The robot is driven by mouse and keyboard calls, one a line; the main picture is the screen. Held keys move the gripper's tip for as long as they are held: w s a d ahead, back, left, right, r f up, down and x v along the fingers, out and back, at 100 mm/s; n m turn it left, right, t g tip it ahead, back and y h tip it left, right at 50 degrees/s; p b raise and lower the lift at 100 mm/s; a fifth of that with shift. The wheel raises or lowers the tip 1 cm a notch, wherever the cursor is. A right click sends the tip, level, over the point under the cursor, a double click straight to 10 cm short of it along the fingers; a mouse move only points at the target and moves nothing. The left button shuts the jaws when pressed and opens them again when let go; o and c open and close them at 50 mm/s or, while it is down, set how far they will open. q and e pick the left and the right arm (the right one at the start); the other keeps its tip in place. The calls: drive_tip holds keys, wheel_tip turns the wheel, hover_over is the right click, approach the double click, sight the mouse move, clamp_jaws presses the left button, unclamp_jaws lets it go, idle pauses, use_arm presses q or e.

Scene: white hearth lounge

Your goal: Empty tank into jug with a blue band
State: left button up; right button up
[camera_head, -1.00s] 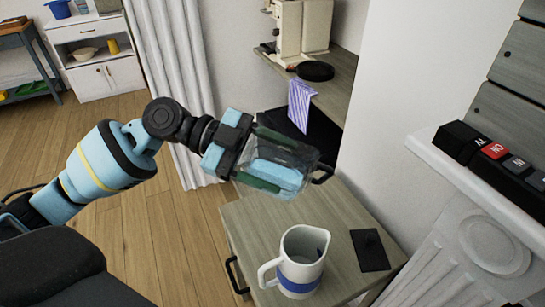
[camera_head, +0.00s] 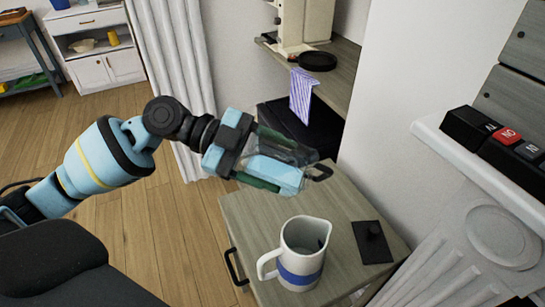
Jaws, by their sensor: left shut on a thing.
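A clear tank (camera_head: 276,171) with light blue liquid inside and a dark handle at its far end is in the head view. My left gripper (camera_head: 270,160), with green fingers, is shut on it. It holds the tank tilted in the air, above and to the left of the jug in the picture. The white jug with a blue band (camera_head: 304,236) stands upright on the grey wooden cabinet top (camera_head: 255,215). Its mouth is open upward, its handle points left, and its spout is on the right. The tank and jug are apart. My right gripper is not in view.
A flat black plate with a small knob (camera_head: 371,243) lies right of the jug. Behind are a shelf (camera_head: 340,80) with a cream machine (camera_head: 303,22), a black pan (camera_head: 318,61) and a striped cloth (camera_head: 301,95). A white mantel (camera_head: 470,165) with dark blocks (camera_head: 500,145) is at right.

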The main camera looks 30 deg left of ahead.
use_arm(q)
drive_tip(key=shift+m+y, duration=0.3)
drive_tip(key=shift+f+b, duration=1.1)
drive_tip(key=shift+f, duration=0.9)
drive_tip(key=shift+r+m+t+p, duration=0.3)
drive_tip(key=shift+r+m+p, duration=0.15)
drive_tip(key=shift+p, duration=0.2)
drive_tip(key=shift+s+r+m+t+y+p, duration=0.15)
drive_tip(key=shift+r+m+t+y+p, duration=0.2)
drive_tip(key=shift+r+y+p, duration=0.15)
drive_tip(key=shift+s+d+r+m+y+p, duration=0.1)
drive_tip(key=shift+s+r+m+y+p, duration=0.1)
drive_tip(key=shift+r+m+y+p, duration=0.4)
drive_tip(key=shift+s+d+r+m+t+p, duration=0.1)
drive_tip(key=shift+s+r+m+t+p, duration=0.15)
drive_tip(key=shift+t+p, duration=0.35)
drive_tip(key=shift+s+d+r+m+y+p, duration=0.1)
drive_tip(key=shift+s+r+m+y+p, duration=0.2)
drive_tip(key=shift+m+p, duration=0.25)
drive_tip(key=shift+w+f, duration=0.1)
drive_tip(key=shift+s+r+t+p, duration=0.2)
drive_tip(key=shift+t+p, duration=0.05)
drive_tip(key=shift+p, duration=0.05)
drive_tip(key=shift+d+y, duration=0.1)
drive_tip(key=shift+y, duration=0.2)
